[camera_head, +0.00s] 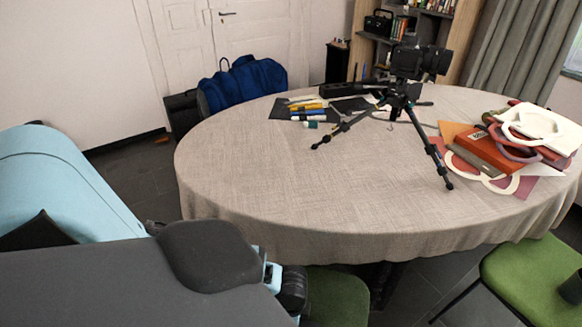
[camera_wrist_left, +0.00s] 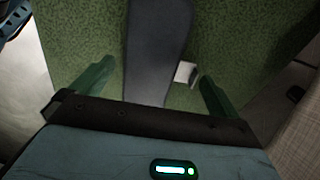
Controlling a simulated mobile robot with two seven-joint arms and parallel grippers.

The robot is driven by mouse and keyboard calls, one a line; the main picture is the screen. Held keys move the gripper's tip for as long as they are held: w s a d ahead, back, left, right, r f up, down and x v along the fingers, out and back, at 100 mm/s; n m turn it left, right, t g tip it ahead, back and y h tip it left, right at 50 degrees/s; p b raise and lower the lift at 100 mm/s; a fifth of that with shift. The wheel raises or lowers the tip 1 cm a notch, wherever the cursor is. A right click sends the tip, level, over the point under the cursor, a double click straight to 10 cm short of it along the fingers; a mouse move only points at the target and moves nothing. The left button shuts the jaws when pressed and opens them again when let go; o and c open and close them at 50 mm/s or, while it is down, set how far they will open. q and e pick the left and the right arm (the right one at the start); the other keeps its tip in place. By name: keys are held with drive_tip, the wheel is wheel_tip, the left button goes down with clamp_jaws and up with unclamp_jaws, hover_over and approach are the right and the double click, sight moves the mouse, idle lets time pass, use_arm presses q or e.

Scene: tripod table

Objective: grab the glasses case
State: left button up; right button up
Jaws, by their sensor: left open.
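I cannot surely identify the glasses case. A long black case-like object (camera_head: 345,89) lies at the far side of the round table, left of the tripod; it is too small to name for certain. My left gripper (camera_wrist_left: 152,75) is open in the left wrist view, its two fingers spread apart. Beyond the fingers are green textured surfaces (camera_wrist_left: 85,35) and a long dark grey shape (camera_wrist_left: 155,45) that I cannot identify. In the head view my left arm covers the lower left, and its fingers are hidden. My right gripper is not in view.
The cloth-covered table (camera_head: 260,170) is clear at its front and left. A tripod with a camera (camera_head: 410,85) stands on it. Markers (camera_head: 307,107) lie left of it; books (camera_head: 490,150) and white frames are piled at right. Green chairs (camera_head: 530,280) stand at the front.

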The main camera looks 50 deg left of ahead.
use_arm(q)
drive_tip(key=shift+f, duration=1.15)
drive_tip(key=c, duration=1)
wheel_tip(320, 180, up, 9)
drive_tip(key=shift+w+f+p, duration=0.1)
drive_tip(key=shift+f+p, duration=0.05)
drive_tip(key=shift+p, duration=0.65)
drive_tip(key=shift+r, duration=0.7)
